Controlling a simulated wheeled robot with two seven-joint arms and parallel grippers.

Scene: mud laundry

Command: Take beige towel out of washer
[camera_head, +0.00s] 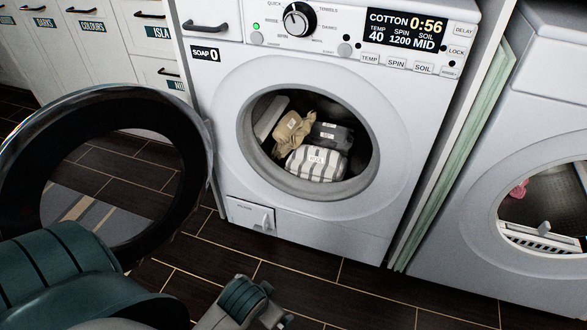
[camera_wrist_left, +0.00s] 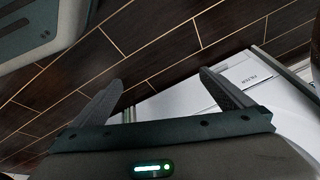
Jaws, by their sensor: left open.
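The washer (camera_head: 225,130) stands in the middle of the head view with its round door (camera_head: 190,130) swung open to the left. The beige towel (camera_head: 293,130) lies in the drum, a tied bundle with a small label, left of centre. A grey-and-white striped bundle (camera_head: 310,168) lies in front of it to the right, and a dark grey bundle (camera_head: 332,136) lies to its right. A pale item (camera_head: 270,117) is behind it on the left. My left gripper (camera_head: 268,303) is low in front of the washer, outside the drum. Its fingers are apart and empty in the left wrist view (camera_wrist_left: 160,78).
The open door ring stands beside my left arm. A second machine (camera_head: 465,215) with an open drum stands at the right, past a green-edged panel (camera_head: 450,160). White labelled drawers (camera_head: 80,40) are at the upper left. Dark tiled floor (camera_head: 330,285) is clear before the washer.

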